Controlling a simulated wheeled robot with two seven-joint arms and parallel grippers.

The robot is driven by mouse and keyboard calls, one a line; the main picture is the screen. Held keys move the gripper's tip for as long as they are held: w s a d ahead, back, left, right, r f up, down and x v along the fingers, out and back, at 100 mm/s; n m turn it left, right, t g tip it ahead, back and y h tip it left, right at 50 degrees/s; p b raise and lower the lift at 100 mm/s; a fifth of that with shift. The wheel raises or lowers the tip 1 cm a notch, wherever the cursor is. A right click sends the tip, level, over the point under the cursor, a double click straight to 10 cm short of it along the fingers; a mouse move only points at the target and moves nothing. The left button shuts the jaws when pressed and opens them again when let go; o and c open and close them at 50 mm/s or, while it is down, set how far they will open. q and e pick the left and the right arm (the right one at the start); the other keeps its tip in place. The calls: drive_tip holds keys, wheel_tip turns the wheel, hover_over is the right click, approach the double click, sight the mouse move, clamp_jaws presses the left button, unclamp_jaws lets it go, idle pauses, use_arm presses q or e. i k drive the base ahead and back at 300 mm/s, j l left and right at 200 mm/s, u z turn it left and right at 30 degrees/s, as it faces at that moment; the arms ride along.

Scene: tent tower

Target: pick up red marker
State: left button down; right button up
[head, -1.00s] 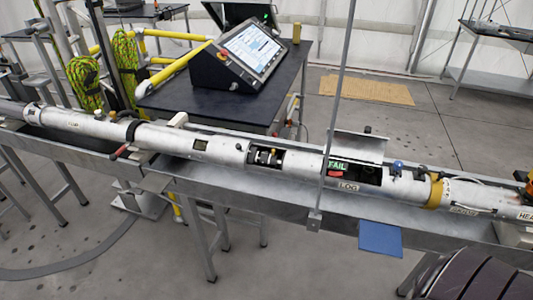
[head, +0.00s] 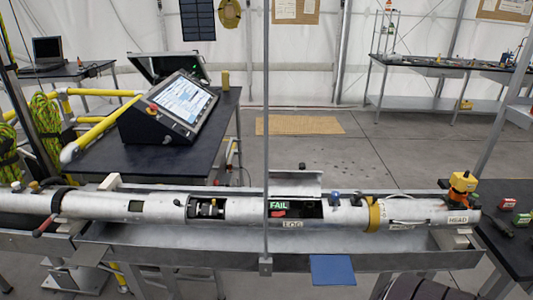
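A small red piece (head: 278,213) lies just under the green FAIL label (head: 279,205), at the open hatch of the long silver tube (head: 110,206). It may be the red marker, but it is too small to tell. Neither of my grippers shows in the head view.
The tube rests in a long metal trough (head: 170,238). A thin upright post (head: 266,120) stands in front of it. A blue plate (head: 332,269) sticks out at the trough's front. A console (head: 170,108) stands on a dark table (head: 100,165) behind. Open floor lies behind the trough.

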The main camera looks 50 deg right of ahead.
sight(507, 204)
drive_tip(key=z, duration=2.35)
drive_tip(key=i+l+z, duration=0.25)
drive_tip(key=z, duration=0.15)
drive_tip(key=i+l+z, duration=0.2)
drive_tip(key=z, duration=0.15)
drive_tip(key=i, duration=0.05)
